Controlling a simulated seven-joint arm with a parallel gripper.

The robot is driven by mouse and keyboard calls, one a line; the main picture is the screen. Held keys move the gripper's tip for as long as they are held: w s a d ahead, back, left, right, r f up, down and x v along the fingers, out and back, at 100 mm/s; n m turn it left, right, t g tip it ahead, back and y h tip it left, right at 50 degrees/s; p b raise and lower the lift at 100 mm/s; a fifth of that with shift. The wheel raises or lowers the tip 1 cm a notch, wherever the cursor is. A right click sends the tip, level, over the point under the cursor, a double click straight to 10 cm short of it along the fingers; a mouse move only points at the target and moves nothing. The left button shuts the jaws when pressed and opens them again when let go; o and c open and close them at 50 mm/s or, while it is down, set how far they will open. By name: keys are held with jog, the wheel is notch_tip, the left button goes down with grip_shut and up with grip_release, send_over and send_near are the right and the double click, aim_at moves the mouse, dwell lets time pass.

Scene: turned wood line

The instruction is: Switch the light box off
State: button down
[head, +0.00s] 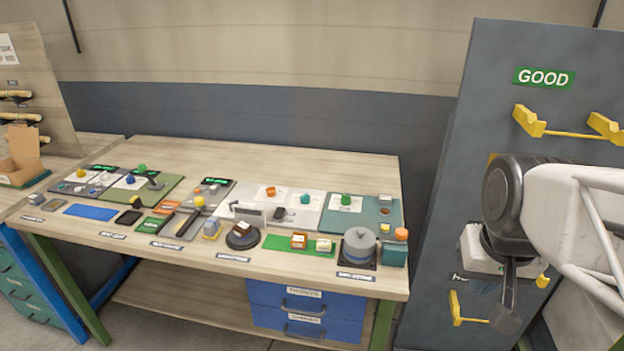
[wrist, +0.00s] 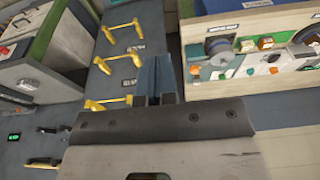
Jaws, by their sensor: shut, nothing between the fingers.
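I cannot tell for sure which thing is the light box. A small white box with a grey face (head: 248,214) stands mid-bench in the head view and may be it; no switch on it can be made out. My gripper shows in the wrist view (wrist: 156,78) with its fingers together and nothing between them. In the head view my arm is at the right, in front of the grey board, well apart from the bench items. The fingertips are hard to make out there.
The wooden bench (head: 270,157) carries several small parts, mats and a round grey pot (head: 359,246). Blue drawers (head: 305,312) hang below. A grey board (head: 480,120) with a GOOD sign (head: 543,78) and yellow hooks (head: 530,121) stands right. The bench's back strip is clear.

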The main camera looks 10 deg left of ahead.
jog(key=w+a+r, duration=0.2)
jog(key=w+a, duration=0.1)
jog(key=w, duration=0.4)
jog(key=w+a+r, duration=0.1)
jog(key=w+a, duration=0.3)
jog(key=w, duration=0.4)
jog(key=g, duration=0.2)
send_over(285, 209)
notch_tip(285, 209, down, 13)
jog(key=shift+w+a+f, duration=0.1)
jog(key=shift+w+f, duration=0.05)
jog(key=shift+f, duration=0.15)
notch_tip(285, 209, down, 14)
jog(key=shift+r, duration=0.15)
jog(key=shift+g, duration=0.3)
